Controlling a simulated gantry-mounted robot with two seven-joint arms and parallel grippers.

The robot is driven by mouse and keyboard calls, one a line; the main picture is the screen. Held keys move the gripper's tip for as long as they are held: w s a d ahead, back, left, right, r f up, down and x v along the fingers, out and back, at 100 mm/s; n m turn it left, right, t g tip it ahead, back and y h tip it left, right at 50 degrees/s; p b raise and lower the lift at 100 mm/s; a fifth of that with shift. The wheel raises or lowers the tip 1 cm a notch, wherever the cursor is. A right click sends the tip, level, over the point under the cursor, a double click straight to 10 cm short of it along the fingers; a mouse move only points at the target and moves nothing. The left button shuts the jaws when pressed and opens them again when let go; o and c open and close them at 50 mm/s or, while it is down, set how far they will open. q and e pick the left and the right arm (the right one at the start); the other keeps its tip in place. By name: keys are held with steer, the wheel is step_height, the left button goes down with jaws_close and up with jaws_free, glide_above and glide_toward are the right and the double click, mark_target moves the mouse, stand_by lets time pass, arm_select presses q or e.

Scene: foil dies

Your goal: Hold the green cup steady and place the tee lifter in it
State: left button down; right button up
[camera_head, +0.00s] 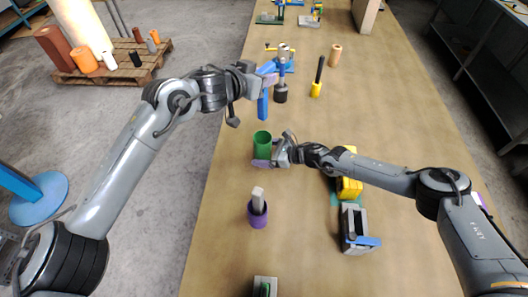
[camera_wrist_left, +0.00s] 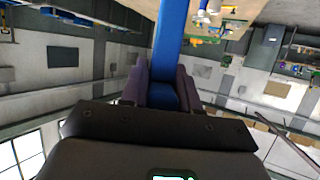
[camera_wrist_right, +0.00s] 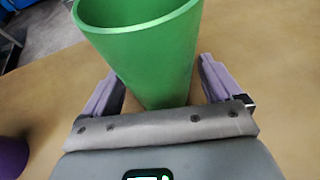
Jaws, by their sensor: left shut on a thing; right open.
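The green cup (camera_head: 262,147) stands upright on the table and looks empty from above. My right gripper (camera_head: 275,150) is low at its right side, open, with one purple finger on each side of the cup. The right wrist view shows the cup (camera_wrist_right: 148,50) between the spread fingers, with gaps beside it. My left gripper (camera_head: 267,76) is shut on the blue tee lifter (camera_head: 263,104), which hangs down in the air beyond the cup. It also shows as a blue bar between the fingers in the left wrist view (camera_wrist_left: 171,38). The gripper hides its upper end.
A purple cup (camera_head: 257,219) holding a grey piece (camera_head: 258,196) stands nearer. A yellow holder (camera_head: 316,91) with a black rod stands behind. A yellow object (camera_head: 349,187) and a grey device (camera_head: 354,226) lie by my right arm. Bare table surrounds the green cup's left side.

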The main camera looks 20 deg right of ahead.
arm_select(q)
steer(key=shift+r, duration=0.1)
arm_select(e)
steer(key=shift+c, duration=0.3)
steer(key=c, duration=1)
arm_select(q)
steer(key=shift+w+a, duration=0.15)
steer(key=shift+w, duration=0.05)
steer(key=w+r+n+t, duration=0.1)
arm_select(e)
steer(key=shift+w, duration=0.1)
arm_select(q)
steer(key=n+y, duration=0.1)
steer(key=y, duration=0.1)
glide_above(262, 119)
step_height(262, 119, down, 5)
steer(key=shift+t, duration=0.4)
steer(key=f, duration=0.8)
steer(key=w+f, duration=0.1)
steer(key=f, duration=0.3)
steer(key=shift+d, duration=0.2)
steer(key=shift+h, duration=0.3)
steer(key=shift+f, duration=2.65)
